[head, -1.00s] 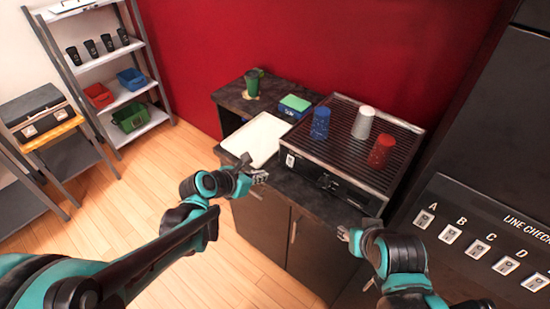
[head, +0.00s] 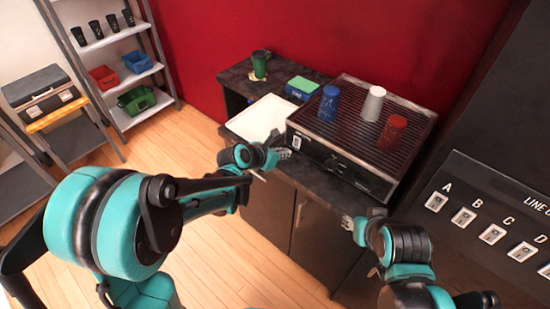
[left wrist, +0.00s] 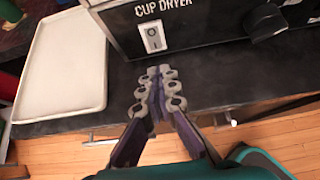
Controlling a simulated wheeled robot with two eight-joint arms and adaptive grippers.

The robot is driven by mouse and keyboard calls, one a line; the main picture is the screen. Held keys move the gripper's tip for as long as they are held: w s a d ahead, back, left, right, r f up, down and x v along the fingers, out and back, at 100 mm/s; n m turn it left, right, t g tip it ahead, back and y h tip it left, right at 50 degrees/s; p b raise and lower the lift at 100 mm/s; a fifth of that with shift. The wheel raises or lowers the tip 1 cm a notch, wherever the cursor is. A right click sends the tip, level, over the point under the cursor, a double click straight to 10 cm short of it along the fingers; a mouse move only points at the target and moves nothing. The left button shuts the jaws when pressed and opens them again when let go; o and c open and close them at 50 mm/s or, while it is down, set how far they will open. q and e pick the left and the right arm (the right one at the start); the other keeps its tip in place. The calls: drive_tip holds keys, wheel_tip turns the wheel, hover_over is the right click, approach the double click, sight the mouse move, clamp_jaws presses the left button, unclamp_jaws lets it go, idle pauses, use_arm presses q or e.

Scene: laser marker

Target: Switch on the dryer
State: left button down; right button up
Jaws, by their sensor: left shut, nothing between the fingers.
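The cup dryer (head: 345,160) is a dark box with a slatted top on the counter. Its front shows in the left wrist view (left wrist: 215,25), with the words CUP DRYER and a white-plated switch (left wrist: 152,37) at the left. The switch also shows small in the head view (head: 296,142). My left gripper (head: 284,154) is shut and empty, close in front of the switch. In the left wrist view its fingertips (left wrist: 158,72) lie just below the switch plate, seemingly apart from it. My right gripper (head: 350,223) is near the counter's front edge; its fingers are too small to judge.
Blue (head: 328,103), white (head: 373,103) and red (head: 392,132) cups stand on the dryer. A white tray (head: 262,118) lies left of it, with a green-topped box (head: 301,88) and green cup (head: 260,64) behind. A panel with lettered switches (head: 492,234) is at right.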

sight(296, 146)
use_arm(q)
drive_tip(key=shift+w+d+f+b, duration=0.1)
drive_tip(key=shift+w+d+b, duration=0.05)
drive_tip(key=shift+w+d, duration=0.45)
drive_tip(key=shift+w+d+f+b, duration=0.15)
drive_tip(key=shift+w+d, duration=0.25)
drive_tip(key=shift+w, duration=0.4)
drive_tip(key=shift+r, duration=0.1)
drive_tip(key=shift+w+d+f+t+h+b, duration=0.15)
drive_tip(key=shift+f+t+h+b, duration=0.15)
drive_tip(key=shift+b, duration=0.5)
drive_tip(key=shift+r, duration=0.2)
drive_tip(key=shift+r+p, duration=0.15)
drive_tip(key=shift+p, duration=0.2)
drive_tip(key=shift+r+p, duration=0.5)
drive_tip(key=shift+r, duration=0.2)
